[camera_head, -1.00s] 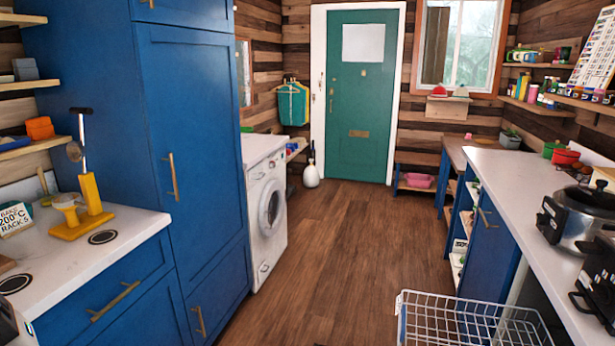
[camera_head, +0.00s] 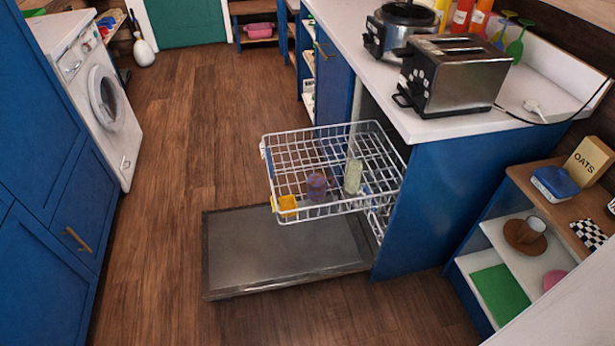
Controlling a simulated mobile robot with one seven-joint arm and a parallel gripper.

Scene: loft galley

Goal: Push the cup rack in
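The cup rack (camera_head: 283,172) is a white wire basket, pulled out from the dishwasher under the right-hand counter. It hangs above the dishwasher's lowered door (camera_head: 280,251), which lies flat near the floor. In the rack stand a purple cup (camera_head: 317,186) and a pale green glass (camera_head: 353,176). A yellow item (camera_head: 287,205) is at its front corner. Part of a lower rack (camera_head: 379,219) shows inside, below the cup rack. My gripper is not in view.
A toaster (camera_head: 454,77) and a slow cooker (camera_head: 395,30) stand on the counter (camera_head: 437,125) above. An open shelf unit (camera_head: 540,262) is at the right. The wooden floor (camera_head: 170,190) left of the rack is clear, as far as the washing machine (camera_head: 104,103) and blue cabinets.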

